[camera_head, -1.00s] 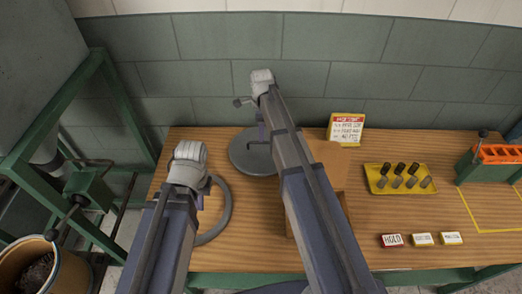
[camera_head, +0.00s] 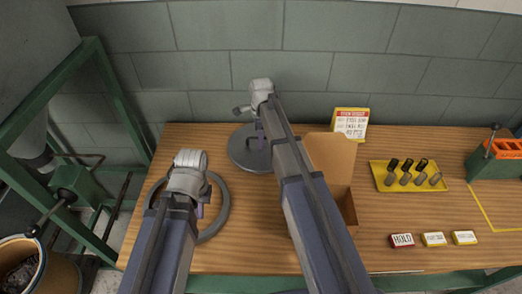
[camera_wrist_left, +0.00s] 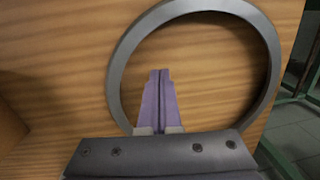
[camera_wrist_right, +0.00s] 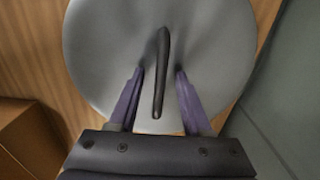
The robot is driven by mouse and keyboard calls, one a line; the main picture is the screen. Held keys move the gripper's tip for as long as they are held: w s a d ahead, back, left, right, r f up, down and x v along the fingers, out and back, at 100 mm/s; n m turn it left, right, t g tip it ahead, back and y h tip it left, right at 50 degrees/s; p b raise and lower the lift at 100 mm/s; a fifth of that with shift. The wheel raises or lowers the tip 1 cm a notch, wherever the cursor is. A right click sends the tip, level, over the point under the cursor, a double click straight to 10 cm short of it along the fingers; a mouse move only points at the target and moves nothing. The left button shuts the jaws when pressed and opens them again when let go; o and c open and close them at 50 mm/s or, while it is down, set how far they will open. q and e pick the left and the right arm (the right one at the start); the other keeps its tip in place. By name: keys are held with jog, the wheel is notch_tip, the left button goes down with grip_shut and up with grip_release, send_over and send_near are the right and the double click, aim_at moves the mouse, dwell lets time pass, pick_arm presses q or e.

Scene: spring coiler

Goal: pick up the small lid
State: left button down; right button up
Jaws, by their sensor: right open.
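The lid is a grey round disc (camera_head: 240,158) on the back left of the wooden table. In the right wrist view the lid (camera_wrist_right: 95,45) fills much of the picture, with a dark bar handle (camera_wrist_right: 161,75) upright across its middle. My right gripper (camera_wrist_right: 160,70) is open, with one purple finger on each side of the handle and a gap to each. In the head view my right gripper (camera_head: 260,135) is over the lid, partly hidden by its wrist. My left gripper (camera_wrist_left: 160,72) is shut and empty, over the opening of a grey ring (camera_wrist_left: 122,65).
The ring (camera_head: 222,218) lies at the table's front left. An open cardboard box (camera_head: 331,152) stands right of my right arm, partly hidden. A yellow tray (camera_head: 405,187) with several dark cylinders, a sign (camera_head: 350,122) and small labelled blocks (camera_head: 402,241) are further right.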

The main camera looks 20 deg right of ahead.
jog(key=shift+c, duration=0.4)
grip_shut()
dwell(0.9)
